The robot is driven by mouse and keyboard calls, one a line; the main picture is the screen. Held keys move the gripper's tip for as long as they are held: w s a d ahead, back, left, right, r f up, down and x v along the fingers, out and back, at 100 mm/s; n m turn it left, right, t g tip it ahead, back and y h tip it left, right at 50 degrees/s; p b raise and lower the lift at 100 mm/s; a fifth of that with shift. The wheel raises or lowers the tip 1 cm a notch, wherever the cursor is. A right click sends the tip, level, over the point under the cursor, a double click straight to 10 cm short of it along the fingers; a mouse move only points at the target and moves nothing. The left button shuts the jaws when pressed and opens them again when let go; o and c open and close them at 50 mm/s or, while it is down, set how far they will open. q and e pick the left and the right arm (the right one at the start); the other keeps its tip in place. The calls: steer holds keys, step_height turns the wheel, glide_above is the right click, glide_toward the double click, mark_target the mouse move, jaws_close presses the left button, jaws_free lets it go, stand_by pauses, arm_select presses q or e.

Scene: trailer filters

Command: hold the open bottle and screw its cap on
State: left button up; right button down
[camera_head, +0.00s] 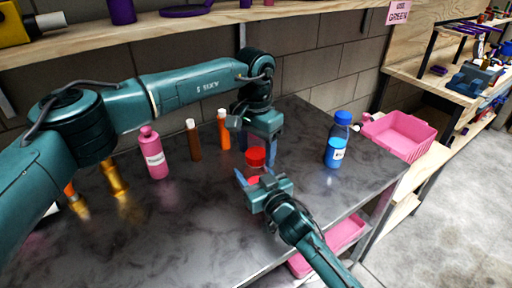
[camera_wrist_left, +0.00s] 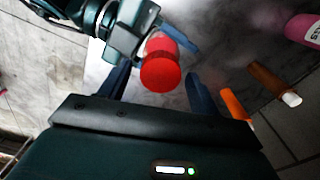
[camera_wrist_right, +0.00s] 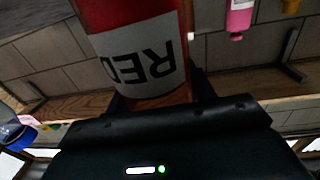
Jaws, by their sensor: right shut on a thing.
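The red bottle stands roughly upright and shows in the right wrist view (camera_wrist_right: 135,25) with its "RED" label. My right gripper (camera_head: 257,181) is shut on its body. The red cap (camera_head: 256,157) is at the top of the bottle, below my left gripper (camera_head: 257,152). In the left wrist view the round red cap (camera_wrist_left: 160,75) lies between the two spread fingers, with gaps on both sides. My left gripper is open around or just above it. Whether the cap is seated tightly on the neck cannot be told.
A pink bottle (camera_head: 153,155), a brown bottle (camera_head: 194,142) and an orange bottle (camera_head: 223,132) stand left on the dark table (camera_head: 215,215). A blue bottle (camera_head: 337,145) stands right. A pink bin (camera_head: 400,135) is beyond the right edge. The front table is clear.

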arm_select(q)
steer(key=shift+r, duration=2.25)
steer(key=shift+c, duration=0.5)
